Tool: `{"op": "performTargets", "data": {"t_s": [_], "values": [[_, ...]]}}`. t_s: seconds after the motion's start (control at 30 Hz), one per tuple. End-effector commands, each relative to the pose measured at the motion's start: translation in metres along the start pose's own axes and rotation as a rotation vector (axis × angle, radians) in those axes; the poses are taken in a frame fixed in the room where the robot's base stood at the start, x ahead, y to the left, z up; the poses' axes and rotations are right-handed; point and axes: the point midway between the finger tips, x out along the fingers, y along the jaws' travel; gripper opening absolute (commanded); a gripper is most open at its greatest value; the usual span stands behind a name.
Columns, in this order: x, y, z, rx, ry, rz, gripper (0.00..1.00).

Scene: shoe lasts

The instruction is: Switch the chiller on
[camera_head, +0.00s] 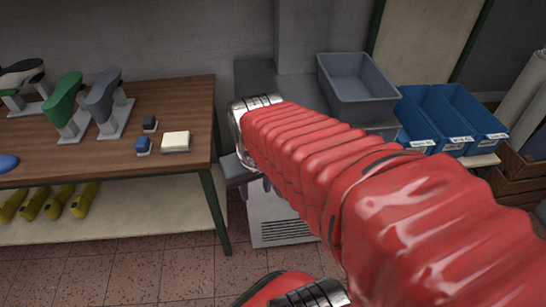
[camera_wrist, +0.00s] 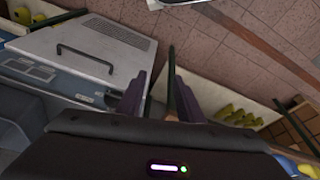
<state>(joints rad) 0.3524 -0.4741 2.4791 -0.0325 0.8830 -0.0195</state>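The chiller looks to be the pale cabinet (camera_head: 284,212) with a slatted vent low on its front, partly hidden behind my arm in the head view. In the wrist view its pale front panel (camera_wrist: 88,48) has a dark bar handle and a vent grille. A blue-grey strip (camera_wrist: 62,82) with light, label-like patches runs along the panel's edge. I cannot make out which part is the switch. My gripper (camera_wrist: 160,88) has its two dark purple fingers apart, with nothing seen between them. It is in front of the cabinet near that strip, with no contact visible.
A wooden workbench (camera_head: 190,105) with shoe lasts stands left of the cabinet, its dark green leg (camera_head: 215,210) close by. A grey bin (camera_head: 358,85) and blue bins (camera_head: 445,118) stand at right. Yellow lasts (camera_head: 50,203) lie on the bench's lower shelf. The tiled floor (camera_head: 150,275) in front is clear.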

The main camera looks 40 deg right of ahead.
Motion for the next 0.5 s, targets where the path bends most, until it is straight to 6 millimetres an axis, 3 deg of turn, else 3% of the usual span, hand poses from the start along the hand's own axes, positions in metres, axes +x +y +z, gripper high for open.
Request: {"op": "performTargets", "data": {"t_s": [0.5], "values": [[0.096,0.147,-0.003,0.233,-0.129,0.185,0.34]]}}
